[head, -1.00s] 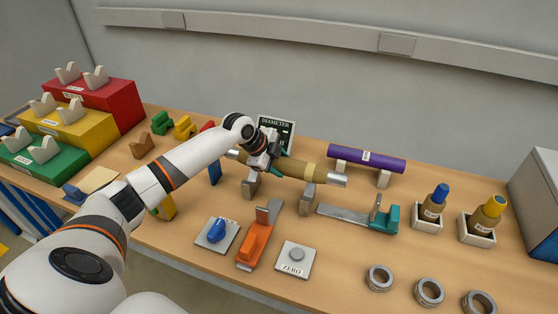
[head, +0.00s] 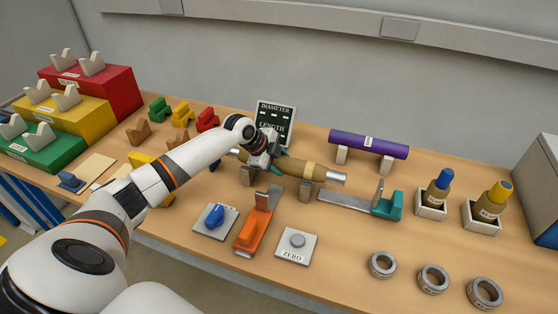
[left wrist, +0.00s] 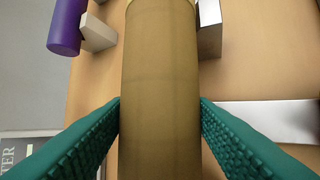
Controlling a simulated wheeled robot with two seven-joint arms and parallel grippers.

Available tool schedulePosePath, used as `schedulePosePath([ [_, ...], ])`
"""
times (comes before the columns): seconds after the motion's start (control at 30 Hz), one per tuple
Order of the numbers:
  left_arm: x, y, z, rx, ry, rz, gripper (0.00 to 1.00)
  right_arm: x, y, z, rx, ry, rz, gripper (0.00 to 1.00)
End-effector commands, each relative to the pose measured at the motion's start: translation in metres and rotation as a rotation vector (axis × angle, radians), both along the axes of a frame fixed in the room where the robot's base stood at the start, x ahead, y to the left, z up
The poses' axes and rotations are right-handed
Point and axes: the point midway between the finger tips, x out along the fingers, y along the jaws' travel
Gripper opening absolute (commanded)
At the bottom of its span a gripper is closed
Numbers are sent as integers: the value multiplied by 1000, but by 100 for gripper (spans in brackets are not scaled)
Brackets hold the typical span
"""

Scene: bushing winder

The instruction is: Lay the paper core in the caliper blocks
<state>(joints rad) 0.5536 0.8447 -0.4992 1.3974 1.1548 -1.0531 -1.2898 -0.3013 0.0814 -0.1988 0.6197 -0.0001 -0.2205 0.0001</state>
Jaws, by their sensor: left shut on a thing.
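The paper core (head: 312,172) is a brown roll with a paler band and silver ends. It lies level above the two grey caliper blocks (head: 305,191), spanning both; I cannot tell whether it touches them. My left gripper (head: 274,158) is shut on the core, left of its middle. In the left wrist view the core (left wrist: 160,60) runs between the teal fingers, which press its two sides. One grey block (left wrist: 209,30) shows at its upper right there. My right gripper is not in view.
A purple roll (head: 368,144) rests on its own supports behind to the right. The diameter display (head: 276,118) stands behind my gripper.

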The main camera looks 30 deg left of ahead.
Motion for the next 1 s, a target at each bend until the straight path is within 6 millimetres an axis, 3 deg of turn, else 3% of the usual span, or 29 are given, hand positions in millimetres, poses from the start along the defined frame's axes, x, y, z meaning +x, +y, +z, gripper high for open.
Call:
schedulePosePath([
  [0.83, 2, 0, -3, -2, -6, 1, 0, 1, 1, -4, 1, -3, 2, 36],
  [0.87, 2, 0, -3, -2, -7, 0, 54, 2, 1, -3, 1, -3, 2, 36],
  [1.0, 1, 0, -4, -2, -4, 0, 74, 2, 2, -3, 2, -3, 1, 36],
])
